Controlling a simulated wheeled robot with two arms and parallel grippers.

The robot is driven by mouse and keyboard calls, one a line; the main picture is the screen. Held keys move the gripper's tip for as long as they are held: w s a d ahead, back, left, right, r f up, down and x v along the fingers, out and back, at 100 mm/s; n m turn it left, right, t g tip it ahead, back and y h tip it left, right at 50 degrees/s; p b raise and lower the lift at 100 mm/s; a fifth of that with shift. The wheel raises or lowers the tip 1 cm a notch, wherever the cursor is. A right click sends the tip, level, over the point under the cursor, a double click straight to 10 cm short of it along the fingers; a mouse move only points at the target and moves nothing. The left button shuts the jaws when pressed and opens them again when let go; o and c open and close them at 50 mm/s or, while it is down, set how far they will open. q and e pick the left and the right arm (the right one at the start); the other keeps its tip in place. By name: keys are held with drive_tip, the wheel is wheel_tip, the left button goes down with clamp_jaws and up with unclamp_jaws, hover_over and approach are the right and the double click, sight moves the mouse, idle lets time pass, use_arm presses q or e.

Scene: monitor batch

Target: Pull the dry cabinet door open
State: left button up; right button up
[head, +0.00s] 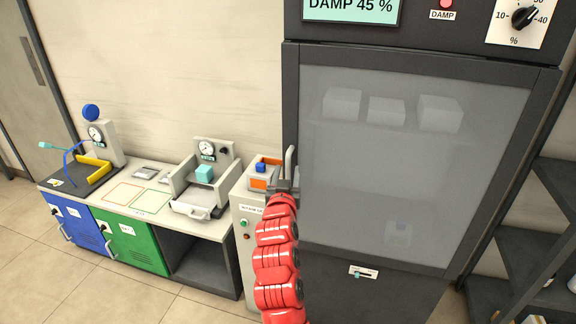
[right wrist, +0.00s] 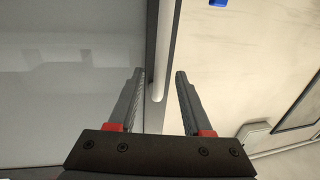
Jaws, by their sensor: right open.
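The dry cabinet (head: 292,110) stands at centre right in the head view. Its dark-framed, grey glass door (head: 375,170) looks shut and also fills the left of the right wrist view (right wrist: 70,100). The upright, pale bar handle (head: 290,160) is near the door's left edge. In the right wrist view the handle (right wrist: 163,60) comes down between the two fingertips, nearer the left finger. My right gripper (head: 284,186) is open around the lower end of the handle; no firm contact shows. My left gripper is not in view.
A low bench (head: 140,215) with gauges and small devices stands left of the cabinet. A machine with a blue button (head: 261,167) is close beside my right gripper. Dark shelving (head: 545,250) is at the right. The floor (head: 60,290) at lower left is clear.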

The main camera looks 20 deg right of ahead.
drive_tip(key=shift+x, duration=1.4)
clamp_jaws()
drive_tip(key=shift+r, duration=0.1)
idle(0.4)
